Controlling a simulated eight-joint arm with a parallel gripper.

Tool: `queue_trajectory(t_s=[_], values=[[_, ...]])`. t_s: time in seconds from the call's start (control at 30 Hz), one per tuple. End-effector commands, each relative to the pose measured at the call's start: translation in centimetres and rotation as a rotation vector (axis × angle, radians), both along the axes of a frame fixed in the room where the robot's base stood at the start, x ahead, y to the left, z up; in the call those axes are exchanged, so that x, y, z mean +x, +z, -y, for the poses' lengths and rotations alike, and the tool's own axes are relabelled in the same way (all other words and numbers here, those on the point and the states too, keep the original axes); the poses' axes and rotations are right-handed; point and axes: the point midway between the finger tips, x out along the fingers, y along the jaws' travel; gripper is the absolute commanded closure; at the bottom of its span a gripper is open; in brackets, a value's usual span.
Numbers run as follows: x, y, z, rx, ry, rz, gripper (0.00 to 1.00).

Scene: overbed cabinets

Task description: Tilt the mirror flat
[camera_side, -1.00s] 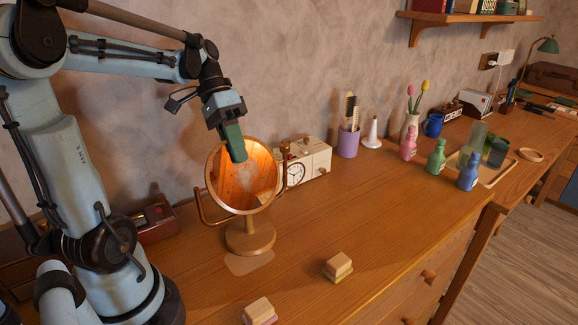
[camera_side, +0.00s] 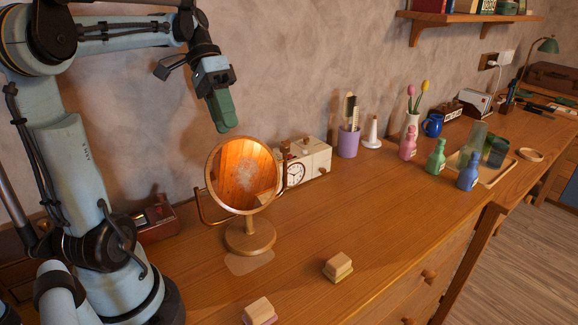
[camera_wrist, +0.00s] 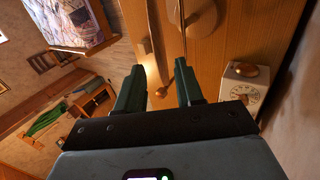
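The round mirror (camera_side: 243,176) has a wooden rim and stands on a round wooden base (camera_side: 250,238) with a curved side bracket. Its disc is close to upright, and its glass reflects orange wood. My gripper (camera_side: 224,130), with green fingers, points down just above and behind the mirror's top rim in the side view, with no clear contact. In the wrist view my gripper (camera_wrist: 158,85) has its two fingers apart with a gap between them. The mirror (camera_wrist: 155,40) shows there almost edge-on beyond the fingers. The gripper holds nothing that I can see.
A cream clock box (camera_side: 305,160) stands close behind the mirror to the right. A purple cup with brushes (camera_side: 348,142) is farther right. Two small blocks (camera_side: 338,266) (camera_side: 259,310) lie on the desk in front. The wall is close behind.

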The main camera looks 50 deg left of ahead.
Motion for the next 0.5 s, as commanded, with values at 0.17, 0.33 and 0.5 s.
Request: queue_trajectory(t_s=[0.17, 0.33, 0.5], values=[[-0.04, 0.63, -0.41, 0.000, 0.001, -0.001, 0.63], [-0.03, 0.63, -0.41, 0.000, 0.000, 0.000, 0.63], [0.19, 0.95, 0.08, 0.022, -0.046, 0.014, 0.85]])
